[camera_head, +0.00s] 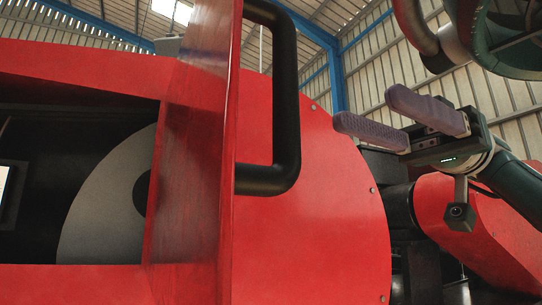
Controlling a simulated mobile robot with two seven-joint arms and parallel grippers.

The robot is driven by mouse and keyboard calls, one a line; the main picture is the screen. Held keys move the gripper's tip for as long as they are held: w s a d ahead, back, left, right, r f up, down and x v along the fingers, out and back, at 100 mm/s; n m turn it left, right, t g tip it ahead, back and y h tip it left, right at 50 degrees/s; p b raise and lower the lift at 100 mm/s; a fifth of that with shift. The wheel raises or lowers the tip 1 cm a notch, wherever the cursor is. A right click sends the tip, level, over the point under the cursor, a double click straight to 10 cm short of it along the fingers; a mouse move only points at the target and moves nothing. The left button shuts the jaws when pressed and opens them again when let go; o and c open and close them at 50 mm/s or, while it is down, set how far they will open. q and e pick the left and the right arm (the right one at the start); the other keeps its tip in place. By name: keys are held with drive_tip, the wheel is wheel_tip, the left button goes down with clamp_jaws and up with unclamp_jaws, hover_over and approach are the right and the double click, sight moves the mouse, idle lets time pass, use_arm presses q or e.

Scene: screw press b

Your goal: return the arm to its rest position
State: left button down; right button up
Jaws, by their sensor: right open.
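My right gripper (365,108) is at the upper right, with its two purple padded fingers pointing left. The fingers are apart, with nothing between them. It is to the right of the black handle (286,105), with a clear gap between them in the picture. The handle is fixed to a red door panel (192,160), which stands out from the red press (310,225) beside a dark opening (60,130). My right arm comes in from the right edge. My left gripper is not in view.
A grey disc (105,205) shows inside the opening. The press's rounded red side fills the middle, below and left of my gripper. Dark and red machine parts (490,235) are behind my right arm. Corrugated walls and blue beams (325,40) are far behind.

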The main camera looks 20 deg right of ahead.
drive_tip(key=w+a+f+m+t+h+p, duration=0.3)
drive_tip(key=a+f+m+h+p, duration=0.4)
drive_tip(key=f+p, duration=0.5)
drive_tip(key=s+f+m+t+h+p, duration=0.2)
drive_tip(key=s+f+m+h+p, duration=0.45)
drive_tip(key=p, duration=0.45)
drive_tip(key=s+d+r+m+h+p, duration=0.4)
drive_tip(key=s+d+r+p, duration=0.1)
drive_tip(key=s+r+p, duration=0.25)
wheel_tip(320, 180, up, 36)
drive_tip(key=p, duration=3.6)
drive_tip(key=shift+s+d+t, duration=0.2)
drive_tip(key=shift+d+t, duration=0.1)
drive_tip(key=shift+t, duration=0.1)
